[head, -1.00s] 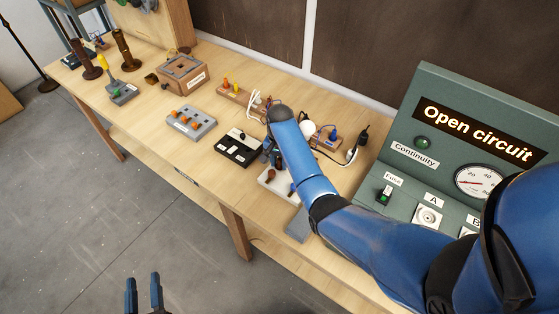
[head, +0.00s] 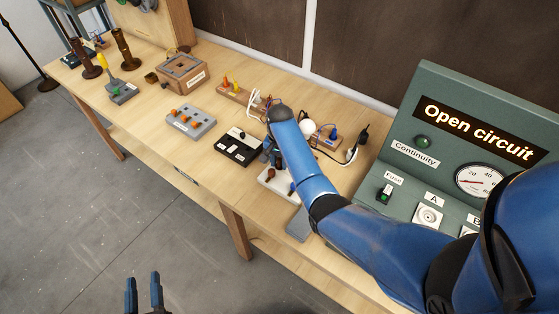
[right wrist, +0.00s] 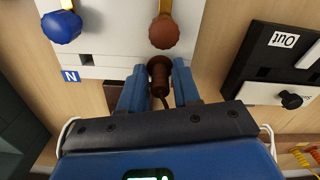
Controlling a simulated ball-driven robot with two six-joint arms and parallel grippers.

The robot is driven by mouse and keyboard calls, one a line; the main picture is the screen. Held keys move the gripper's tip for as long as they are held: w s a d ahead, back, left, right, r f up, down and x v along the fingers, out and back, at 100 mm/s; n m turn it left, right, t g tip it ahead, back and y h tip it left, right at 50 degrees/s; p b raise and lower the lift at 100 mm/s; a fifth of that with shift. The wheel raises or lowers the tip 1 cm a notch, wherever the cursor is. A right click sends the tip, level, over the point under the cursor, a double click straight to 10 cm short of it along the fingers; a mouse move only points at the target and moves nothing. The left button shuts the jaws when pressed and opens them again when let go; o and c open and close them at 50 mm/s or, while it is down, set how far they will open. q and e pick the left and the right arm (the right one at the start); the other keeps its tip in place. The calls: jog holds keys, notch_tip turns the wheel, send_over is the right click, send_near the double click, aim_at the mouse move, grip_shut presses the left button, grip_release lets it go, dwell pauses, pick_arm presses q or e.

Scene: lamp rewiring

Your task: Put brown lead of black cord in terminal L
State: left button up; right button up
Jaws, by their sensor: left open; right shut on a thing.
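The white terminal block (right wrist: 120,40) fills the upper part of the right wrist view. It has a blue knob (right wrist: 61,27) by a blue N label (right wrist: 70,76) and a brown knob (right wrist: 164,32). My right gripper (right wrist: 158,80) is shut on the brown lead (right wrist: 158,68), at the block's near edge in line with the brown knob. Whether its tip is inside the terminal cannot be seen. No L label shows. In the head view my right arm partly covers the block (head: 268,180). My left gripper (head: 144,294) is open and empty, low over the floor.
A black switch box (head: 238,147) stands beside the block; it also shows in the right wrist view (right wrist: 250,70). A grey box with orange knobs (head: 191,121) is further left. The green test panel (head: 430,165) reads "Open circuit". Bare wood lies in front of the switch box.

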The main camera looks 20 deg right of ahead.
jog(key=shift+f, duration=0.3)
jog(key=o, duration=1.1)
